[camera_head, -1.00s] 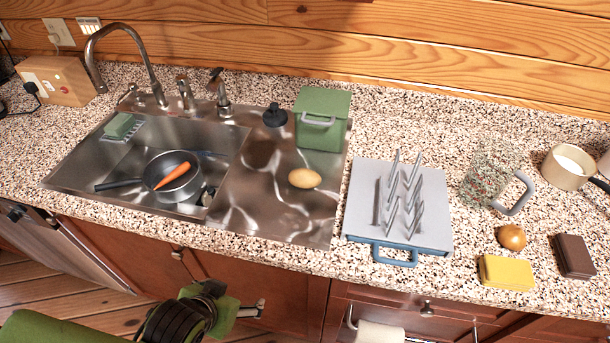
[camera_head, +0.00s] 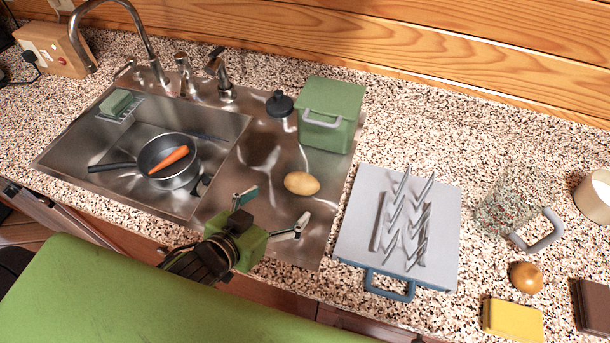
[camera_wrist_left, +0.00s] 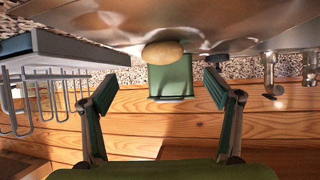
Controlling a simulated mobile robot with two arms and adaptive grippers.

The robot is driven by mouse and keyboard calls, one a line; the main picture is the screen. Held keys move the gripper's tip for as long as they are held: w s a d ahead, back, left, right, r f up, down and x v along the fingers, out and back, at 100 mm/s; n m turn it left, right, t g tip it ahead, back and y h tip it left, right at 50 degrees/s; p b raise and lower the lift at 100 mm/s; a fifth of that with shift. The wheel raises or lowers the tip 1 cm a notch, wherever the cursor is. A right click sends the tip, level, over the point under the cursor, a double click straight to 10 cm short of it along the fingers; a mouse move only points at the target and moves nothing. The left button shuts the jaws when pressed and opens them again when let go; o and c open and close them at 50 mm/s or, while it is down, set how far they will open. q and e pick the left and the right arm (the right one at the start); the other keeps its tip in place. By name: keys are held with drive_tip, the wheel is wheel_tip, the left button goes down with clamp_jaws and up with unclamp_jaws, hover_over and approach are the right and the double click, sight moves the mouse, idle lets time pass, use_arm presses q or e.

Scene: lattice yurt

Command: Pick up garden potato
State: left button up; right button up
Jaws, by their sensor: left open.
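The potato (camera_head: 301,183) is yellow-brown and oval. It lies on the steel drainboard right of the sink basin, in front of the green bin. My left gripper (camera_head: 272,213) is open and empty, just in front of the potato and apart from it, with its fingers pointing toward it. In the left wrist view the potato (camera_wrist_left: 163,53) shows upside down near the top middle, between and beyond the two open fingers (camera_wrist_left: 167,92). My right gripper is not in view.
A green lidded bin (camera_head: 330,113) stands behind the potato. A grey dish rack (camera_head: 440,215) is to the right. The sink basin (camera_head: 215,150) at left holds a pan (camera_head: 183,177) with a carrot (camera_head: 169,160). A dark stopper (camera_head: 279,103) stands near the bin.

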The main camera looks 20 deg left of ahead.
sight(297, 187)
use_arm(q)
drive_tip(key=x, duration=0.4)
drive_tip(key=shift+w+p, duration=0.15)
drive_tip(key=shift+p, duration=0.25)
drive_tip(key=x, duration=0.2)
drive_tip(key=shift+w+f+p, duration=0.1)
drive_tip(key=shift+w+p, duration=0.15)
drive_tip(key=shift+p, duration=0.05)
drive_tip(key=shift+w+d+f, duration=0.1)
drive_tip(key=shift+w, duration=0.25)
drive_tip(key=p+x, duration=0.1)
drive_tip(key=x, duration=0.2)
drive_tip(key=shift+w+f, duration=0.1)
drive_tip(key=shift+w, duration=0.05)
drive_tip(key=shift+w+f, duration=0.2)
drive_tip(key=shift+w, duration=0.1)
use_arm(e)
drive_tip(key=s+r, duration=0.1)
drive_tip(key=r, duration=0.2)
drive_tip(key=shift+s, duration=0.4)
use_arm(q)
drive_tip(key=c, duration=1.3)
